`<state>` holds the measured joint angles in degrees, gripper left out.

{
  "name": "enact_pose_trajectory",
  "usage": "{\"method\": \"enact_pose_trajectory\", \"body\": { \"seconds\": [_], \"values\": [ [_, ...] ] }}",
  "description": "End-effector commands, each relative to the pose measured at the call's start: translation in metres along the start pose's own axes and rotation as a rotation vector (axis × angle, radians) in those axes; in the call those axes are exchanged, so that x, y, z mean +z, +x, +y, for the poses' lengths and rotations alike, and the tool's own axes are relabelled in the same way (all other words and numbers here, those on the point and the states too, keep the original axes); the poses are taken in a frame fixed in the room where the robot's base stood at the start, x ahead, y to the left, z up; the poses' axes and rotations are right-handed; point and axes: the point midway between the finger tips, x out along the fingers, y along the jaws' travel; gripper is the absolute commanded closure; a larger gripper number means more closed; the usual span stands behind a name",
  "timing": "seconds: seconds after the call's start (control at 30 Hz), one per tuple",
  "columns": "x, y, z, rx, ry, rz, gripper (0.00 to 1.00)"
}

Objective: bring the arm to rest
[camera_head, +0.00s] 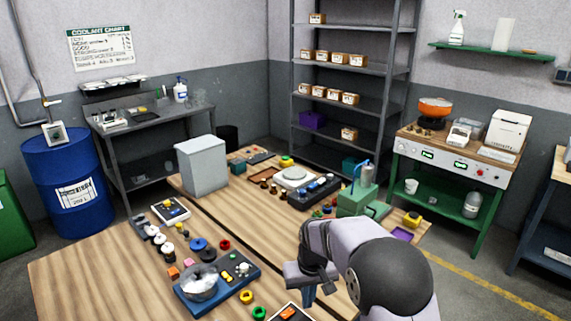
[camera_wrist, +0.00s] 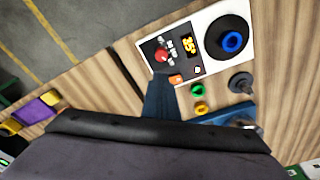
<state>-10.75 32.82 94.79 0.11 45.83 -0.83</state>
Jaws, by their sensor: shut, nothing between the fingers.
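My arm reaches in from the lower right of the head view. My gripper (camera_head: 308,297) hangs over the front part of the wooden table (camera_head: 80,277), to the right of a blue tray. In the wrist view my gripper (camera_wrist: 160,84) points at a white device with a dark panel, orange digits and a red knob (camera_wrist: 162,56). The fingers are together with nothing between them. The wrist housing hides the lower part of the wrist view.
The blue tray (camera_head: 247,277) holds a clear bowl (camera_head: 199,282). Green (camera_head: 259,312) and yellow (camera_head: 246,297) rings lie close by. A grey box (camera_head: 203,165), a white scale (camera_head: 294,176) and a green machine (camera_head: 357,199) stand farther back. Bare wood lies at front left.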

Motion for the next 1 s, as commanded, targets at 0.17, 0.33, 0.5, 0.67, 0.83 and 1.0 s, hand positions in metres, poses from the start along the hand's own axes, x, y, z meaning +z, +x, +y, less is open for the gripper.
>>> {"method": "enact_pose_trajectory", "body": {
  "seconds": [0.17,0.33,0.5,0.67,0.83,1.0],
  "values": [
    [0.075,-0.025,0.025,0.007,0.065,-0.032,1.0],
    [0.152,-0.037,0.037,0.01,0.121,-0.064,1.0],
    [0.215,-0.038,0.04,0.012,0.164,-0.092,1.0],
    [0.25,-0.036,0.039,0.012,0.187,-0.107,1.0],
    [0.263,-0.035,0.038,0.012,0.195,-0.113,1.0],
    [0.263,-0.035,0.038,0.012,0.195,-0.114,1.0]
  ]
}}
